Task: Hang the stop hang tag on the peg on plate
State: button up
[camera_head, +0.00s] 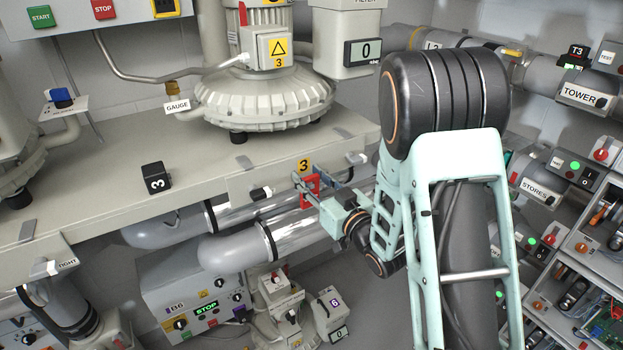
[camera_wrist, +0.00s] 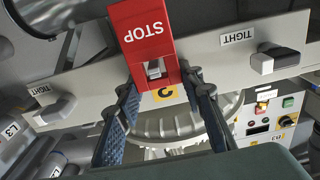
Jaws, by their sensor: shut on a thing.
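The red stop hang tag (camera_wrist: 145,35) is between the fingertips of my gripper (camera_wrist: 162,84), which is shut on it. Its white STOP lettering is upside down in the wrist view. A metallic grey piece, apparently the peg (camera_wrist: 154,69), shows in the tag's opening; I cannot tell whether it passes through. The yellow plate (camera_wrist: 164,92) marked 3 is just beside the tag. In the head view, the tag (camera_head: 312,184) is at the bench's front edge, just below the yellow plate (camera_head: 304,166), with my gripper (camera_head: 322,190) around it.
The bench front (camera_head: 260,180) carries small clamps; a TIGHT clamp (camera_wrist: 277,59) is right of the tag in the wrist view. Large grey pipes (camera_head: 235,248) run below the edge.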

jog(key=shift+w+a+f, duration=0.1)
jog(key=shift+a, duration=0.05)
jog(key=o, duration=0.8)
jog(key=shift+o, duration=1.1)
jog(key=shift+w+a+f, duration=0.2)
jog(key=shift+w+f, duration=0.1)
jog(key=shift+s+d, duration=0.15)
